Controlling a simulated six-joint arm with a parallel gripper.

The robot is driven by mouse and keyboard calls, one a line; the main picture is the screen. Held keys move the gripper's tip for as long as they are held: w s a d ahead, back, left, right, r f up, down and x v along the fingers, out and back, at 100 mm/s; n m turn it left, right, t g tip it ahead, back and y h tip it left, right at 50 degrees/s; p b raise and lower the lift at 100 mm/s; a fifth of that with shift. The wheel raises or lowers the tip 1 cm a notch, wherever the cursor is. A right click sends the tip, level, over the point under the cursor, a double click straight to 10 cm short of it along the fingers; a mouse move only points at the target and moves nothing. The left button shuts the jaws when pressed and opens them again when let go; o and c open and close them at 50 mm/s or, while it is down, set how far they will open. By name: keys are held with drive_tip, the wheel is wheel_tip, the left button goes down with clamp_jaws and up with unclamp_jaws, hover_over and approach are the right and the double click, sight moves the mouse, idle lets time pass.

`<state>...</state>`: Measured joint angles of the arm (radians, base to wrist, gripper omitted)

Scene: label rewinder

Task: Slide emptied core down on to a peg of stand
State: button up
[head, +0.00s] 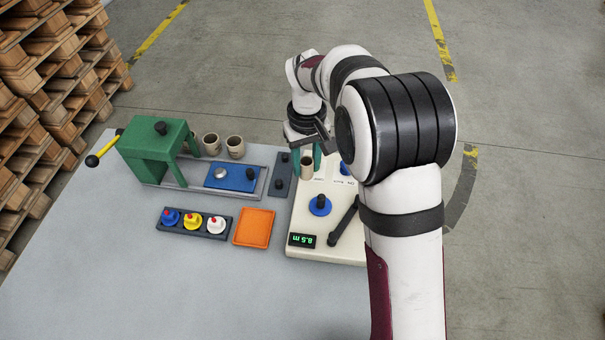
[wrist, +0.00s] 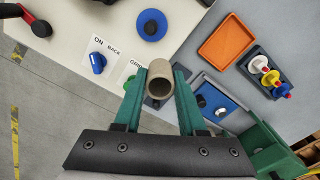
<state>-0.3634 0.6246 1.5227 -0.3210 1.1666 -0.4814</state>
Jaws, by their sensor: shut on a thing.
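My gripper (head: 307,160) is shut on a brown cardboard core (head: 307,168), with one green finger on each side. In the wrist view the core (wrist: 160,80) shows its round open end and looks empty. It is held over the left edge of the cream rewinder (head: 300,222), to the right of a dark grey plate (head: 279,190). This plate has short black pegs and appears to be the stand. In the wrist view the plate is mostly hidden behind the core and fingers. The height of the core above the surface is hard to tell.
A blue plate (head: 232,178) lies on a grey rail. An orange tray (head: 254,228) and a dark holder with coloured knobs (head: 195,222) lie in front. The left front table is clear.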

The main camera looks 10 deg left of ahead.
hover_over(278, 181)
drive_tip(key=shift+f, duration=5.65)
drive_tip(key=shift+r, duration=0.15)
drive_tip(key=o, duration=1)
